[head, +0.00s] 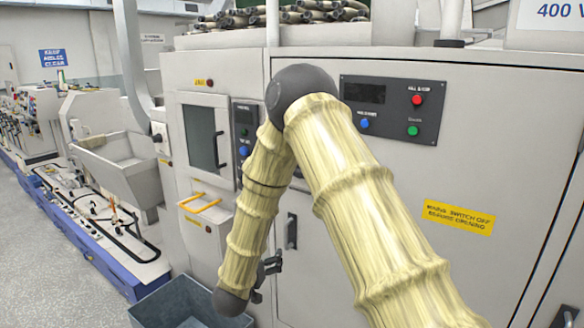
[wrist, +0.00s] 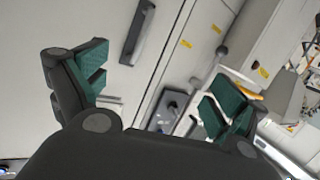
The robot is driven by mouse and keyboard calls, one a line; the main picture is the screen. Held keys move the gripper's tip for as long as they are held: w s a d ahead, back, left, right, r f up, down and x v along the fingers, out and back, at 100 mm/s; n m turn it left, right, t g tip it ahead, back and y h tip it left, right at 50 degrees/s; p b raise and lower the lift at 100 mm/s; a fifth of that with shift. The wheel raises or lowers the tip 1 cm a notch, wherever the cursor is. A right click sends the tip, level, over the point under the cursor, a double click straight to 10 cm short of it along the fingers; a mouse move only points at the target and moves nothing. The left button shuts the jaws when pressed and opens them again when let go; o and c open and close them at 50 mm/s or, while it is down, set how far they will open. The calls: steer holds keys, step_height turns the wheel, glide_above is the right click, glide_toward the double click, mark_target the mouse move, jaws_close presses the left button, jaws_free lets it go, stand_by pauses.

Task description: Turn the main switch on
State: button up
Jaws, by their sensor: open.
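No part in the head view can be clearly told as the main switch; my arm covers part of the cabinet front. In the wrist view, a dark grey plate with a small rounded part (wrist: 168,110) shows between the fingers, beyond them; I cannot tell whether it is the switch. A yellow label about the mains switch (head: 459,217) is on the right cabinet door. My gripper (head: 268,278) is low in front of the cabinet, partly hidden by my forearm. In the wrist view my gripper (wrist: 153,90) is open and empty, its green-padded fingers wide apart.
A dark door handle (head: 291,230) is right of my forearm; it also shows in the wrist view (wrist: 137,32). A control panel (head: 388,109) with coloured buttons is above. A yellow-handled drawer (head: 205,226) is left. A grey-blue bin (head: 150,311) stands on the floor below.

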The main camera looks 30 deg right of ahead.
steer(key=w+d+r+m+g+h+p, duration=0.1)
steer(key=d+r+m+g+h, duration=0.15)
steer(key=r, duration=0.85)
steer(key=w+d+r+m+g+h+p, duration=0.1)
steer(key=d+r+m+h, duration=0.15)
steer(key=r, duration=0.85)
steer(key=p+x, duration=0.5)
steer(key=x, duration=0.5)
steer(key=shift+s+d+r+m+h, duration=0.15)
steer(key=shift+s+d+m+h, duration=0.05)
steer(key=shift+d+m+h, duration=0.2)
steer(key=c, duration=1)
